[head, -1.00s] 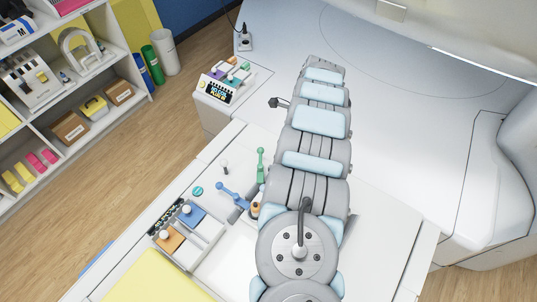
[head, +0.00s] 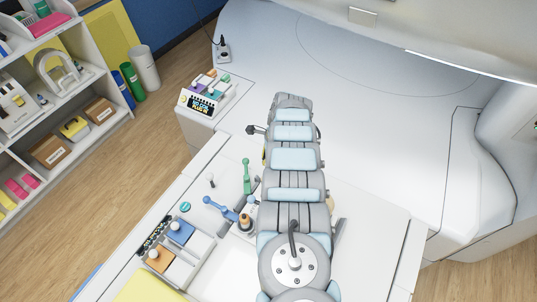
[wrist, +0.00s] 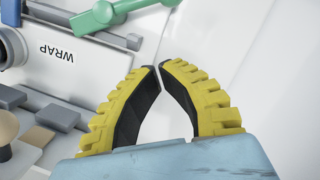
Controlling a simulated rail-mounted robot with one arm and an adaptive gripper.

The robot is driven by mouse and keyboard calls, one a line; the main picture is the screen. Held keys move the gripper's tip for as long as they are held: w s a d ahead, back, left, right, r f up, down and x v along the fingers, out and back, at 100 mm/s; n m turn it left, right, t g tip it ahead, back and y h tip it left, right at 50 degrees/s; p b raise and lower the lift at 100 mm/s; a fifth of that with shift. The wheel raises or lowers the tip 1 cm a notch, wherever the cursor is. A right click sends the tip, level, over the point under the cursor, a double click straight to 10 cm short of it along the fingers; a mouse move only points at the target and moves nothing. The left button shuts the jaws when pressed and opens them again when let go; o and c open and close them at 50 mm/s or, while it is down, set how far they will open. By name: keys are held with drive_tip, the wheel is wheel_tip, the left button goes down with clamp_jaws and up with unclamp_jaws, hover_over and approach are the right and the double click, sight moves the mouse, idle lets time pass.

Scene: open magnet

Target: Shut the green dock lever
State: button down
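The green dock lever (head: 247,177) stands up from the white table just left of my arm in the head view. In the wrist view a green lever part (wrist: 105,14) shows at the top left, cut off by the edge. My gripper (wrist: 160,67) has yellow and black fingers with their tips almost together and nothing between them. It is apart from the green part, below and to the right of it in the wrist view. My arm hides the gripper in the head view.
A blue lever (head: 222,208) lies close to the green one. A plate marked WRAP (wrist: 57,53) is in the wrist view. A tray with blue and orange blocks (head: 204,247) is at the front left. White surface right of my arm is clear.

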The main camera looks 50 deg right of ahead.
sight(247, 177)
drive_tip(key=shift+b+x, duration=0.35)
drive_tip(key=shift+x, duration=0.6)
drive_tip(key=shift+w+a+f, duration=0.4)
drive_tip(key=shift+w+a, duration=0.3)
drive_tip(key=shift+a, duration=0.05)
drive_tip(key=shift+w+a+f, duration=0.4)
drive_tip(key=shift+w+a, duration=0.3)
drive_tip(key=shift+a, duration=0.1)
